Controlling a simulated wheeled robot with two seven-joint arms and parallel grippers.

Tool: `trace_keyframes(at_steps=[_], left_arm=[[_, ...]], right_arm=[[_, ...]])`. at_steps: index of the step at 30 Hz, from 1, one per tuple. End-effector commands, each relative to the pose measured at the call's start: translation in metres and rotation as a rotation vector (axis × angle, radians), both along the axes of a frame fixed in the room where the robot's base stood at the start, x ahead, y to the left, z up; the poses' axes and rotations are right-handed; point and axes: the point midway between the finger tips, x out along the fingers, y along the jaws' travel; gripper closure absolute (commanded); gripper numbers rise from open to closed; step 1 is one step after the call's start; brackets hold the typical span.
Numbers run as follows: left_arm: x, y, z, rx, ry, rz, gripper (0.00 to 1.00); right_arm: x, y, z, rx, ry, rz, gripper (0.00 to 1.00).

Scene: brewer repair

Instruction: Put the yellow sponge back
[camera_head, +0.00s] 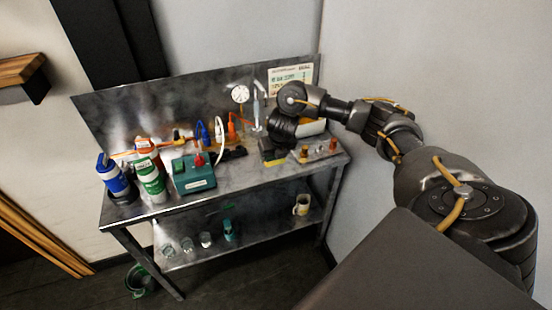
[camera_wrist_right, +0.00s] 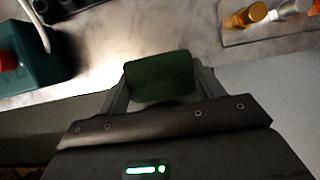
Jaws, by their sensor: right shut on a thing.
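The sponge (camera_head: 273,162) shows in the head view near the front edge of the steel bench, with a yellow lower part and a dark upper part. In the right wrist view its dark green face (camera_wrist_right: 160,77) sits between the two fingers. My right gripper (camera_head: 275,145) reaches in from the right, points down and is shut on the sponge. I cannot tell whether the sponge touches the bench top. The gripper and wrist hide part of the bench behind it. My left gripper is not in view.
A teal box (camera_head: 194,178) stands left of the sponge, and a tray of small bottles (camera_head: 322,155) stands to its right. Blue (camera_head: 112,178) and green (camera_head: 150,178) bottles stand at the bench's left end.

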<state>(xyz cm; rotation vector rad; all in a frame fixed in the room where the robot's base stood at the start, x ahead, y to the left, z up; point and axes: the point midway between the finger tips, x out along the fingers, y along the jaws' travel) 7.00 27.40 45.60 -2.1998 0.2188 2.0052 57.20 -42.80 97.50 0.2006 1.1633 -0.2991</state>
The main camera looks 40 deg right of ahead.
Motion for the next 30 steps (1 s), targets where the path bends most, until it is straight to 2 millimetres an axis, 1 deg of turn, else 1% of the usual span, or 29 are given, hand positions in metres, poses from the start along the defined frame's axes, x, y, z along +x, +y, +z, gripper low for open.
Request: trace_keyframes(at_steps=[1, 6, 9, 14, 16, 20, 23, 25, 30], left_arm=[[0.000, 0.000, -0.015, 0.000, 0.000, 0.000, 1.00], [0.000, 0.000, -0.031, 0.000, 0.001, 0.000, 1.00], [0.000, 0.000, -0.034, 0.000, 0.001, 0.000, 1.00], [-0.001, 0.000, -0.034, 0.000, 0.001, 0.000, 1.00], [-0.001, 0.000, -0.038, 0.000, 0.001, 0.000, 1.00], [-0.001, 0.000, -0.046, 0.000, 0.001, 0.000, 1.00], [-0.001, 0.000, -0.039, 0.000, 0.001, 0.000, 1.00], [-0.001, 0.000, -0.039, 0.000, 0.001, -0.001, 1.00], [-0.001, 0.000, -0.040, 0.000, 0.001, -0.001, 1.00]], right_arm=[[0.002, -0.005, -0.021, 0.004, 0.008, -0.004, 0.51], [0.016, -0.020, -0.040, 0.003, 0.003, -0.001, 0.51], [0.020, -0.025, -0.044, 0.002, 0.003, 0.001, 0.51], [0.021, -0.027, -0.044, 0.000, 0.001, 0.004, 0.51], [0.022, -0.028, -0.049, 0.001, 0.002, 0.002, 0.51], [0.022, -0.029, -0.067, 0.003, 0.005, 0.003, 0.51], [0.022, -0.029, -0.074, 0.001, 0.006, 0.002, 0.51], [0.023, -0.029, -0.078, 0.000, 0.003, 0.003, 0.51], [0.023, -0.029, -0.078, -0.001, 0.002, 0.004, 0.51]])
